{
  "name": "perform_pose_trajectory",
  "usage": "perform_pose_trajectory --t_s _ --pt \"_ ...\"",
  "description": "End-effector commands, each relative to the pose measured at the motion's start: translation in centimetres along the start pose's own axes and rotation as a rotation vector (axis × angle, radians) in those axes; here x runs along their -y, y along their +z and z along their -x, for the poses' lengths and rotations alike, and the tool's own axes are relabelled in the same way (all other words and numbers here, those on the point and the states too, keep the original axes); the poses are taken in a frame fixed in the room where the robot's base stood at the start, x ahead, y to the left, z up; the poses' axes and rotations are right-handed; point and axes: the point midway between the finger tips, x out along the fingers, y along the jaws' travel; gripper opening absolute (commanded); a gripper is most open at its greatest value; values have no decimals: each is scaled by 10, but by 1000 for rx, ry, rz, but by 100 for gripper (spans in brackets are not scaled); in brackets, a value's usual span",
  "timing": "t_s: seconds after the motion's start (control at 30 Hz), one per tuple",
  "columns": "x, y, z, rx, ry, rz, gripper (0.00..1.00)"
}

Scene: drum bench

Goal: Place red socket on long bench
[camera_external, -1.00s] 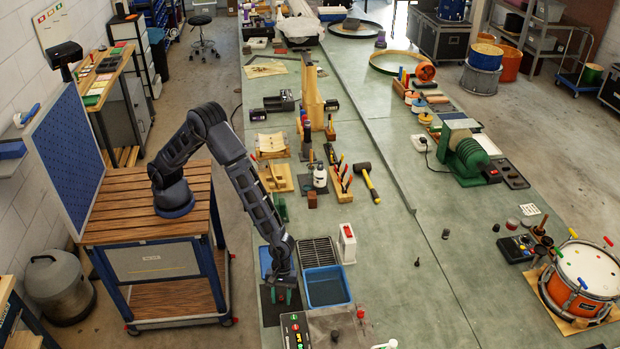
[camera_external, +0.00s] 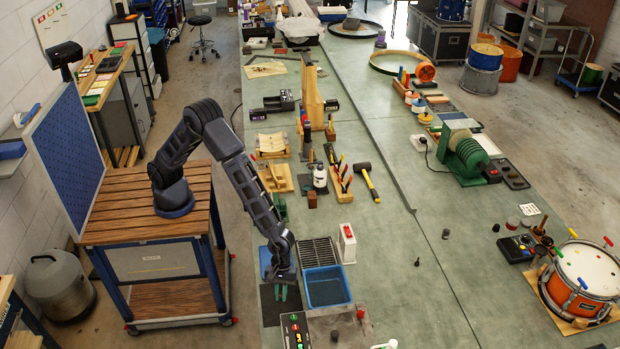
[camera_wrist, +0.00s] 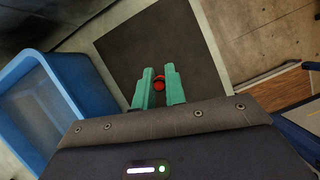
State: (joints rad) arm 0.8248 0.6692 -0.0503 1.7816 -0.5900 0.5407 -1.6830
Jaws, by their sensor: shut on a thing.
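The red socket (camera_wrist: 158,84) shows in the wrist view as a small red piece between the green fingertips of my gripper (camera_wrist: 158,92). My gripper is shut on it. In the external view my gripper (camera_external: 280,293) points down over a dark mat (camera_external: 270,312) near the left edge of the long bench (camera_external: 385,255). The socket cannot be made out in that view. The dark mat (camera_wrist: 140,45) also lies below the socket in the wrist view. How high the socket hangs above the mat is hard to tell.
A blue bin (camera_external: 327,287) stands just right of my gripper and shows at the left in the wrist view (camera_wrist: 45,95). A panel with coloured buttons (camera_external: 294,330) is in front. The bench middle is mostly clear.

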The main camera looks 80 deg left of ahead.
Motion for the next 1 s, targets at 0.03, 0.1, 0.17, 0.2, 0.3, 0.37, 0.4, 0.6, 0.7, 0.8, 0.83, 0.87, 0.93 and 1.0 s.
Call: perform_pose_trajectory --t_s 0.03,0.1,0.17,0.2,0.3,0.37,0.4,0.6,0.7,0.8,0.83,0.87,0.93,1.0 --pt "0 5 11 1 3 -3 0" --pt "-1 11 27 2 4 -2 0" --pt "-1 18 41 2 4 -3 0" --pt "0 22 51 3 4 -3 0" --pt "-1 32 76 2 5 -3 0" --pt "0 37 89 2 3 -1 0" --pt "-1 41 99 3 4 -2 0" --pt "0 56 135 1 2 -1 0" --pt "0 61 148 1 2 -1 0" --pt "0 65 157 0 1 -1 0" --pt "0 66 158 0 1 -1 0" --pt "0 66 160 0 0 0 0" --pt "0 67 162 0 0 0 0" --pt "0 67 163 0 0 1 0"
